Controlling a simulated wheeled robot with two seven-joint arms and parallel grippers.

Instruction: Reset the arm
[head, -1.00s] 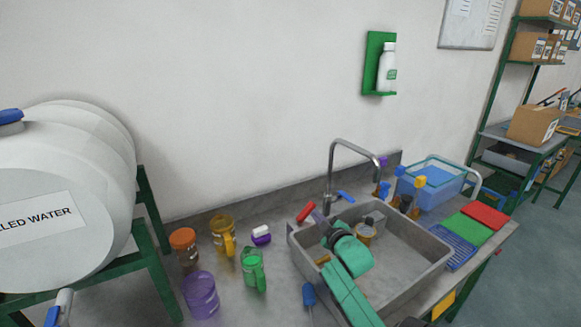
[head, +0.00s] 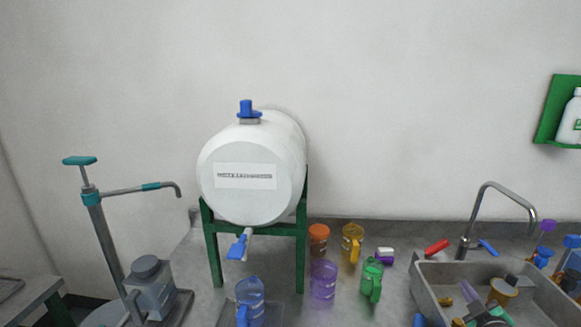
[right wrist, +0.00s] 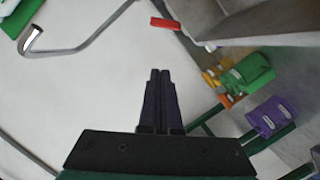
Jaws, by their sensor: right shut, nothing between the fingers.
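My right arm, in teal, shows at the bottom right of the head view, over the grey sink (head: 432,298). Its gripper (head: 468,289) is small and partly cut off there. In the right wrist view my right gripper (right wrist: 159,72) has its two dark fingers together with nothing between them. A red handle (right wrist: 165,23) is beyond the fingertips, apart from them. My left gripper is not in view.
A white water barrel (head: 220,155) stands on a green frame (head: 300,240). Orange, yellow, purple (head: 323,280) and green (head: 371,280) containers stand between it and the sink. A tap (head: 490,190) rises behind the sink. A hand pump (head: 100,220) stands at left.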

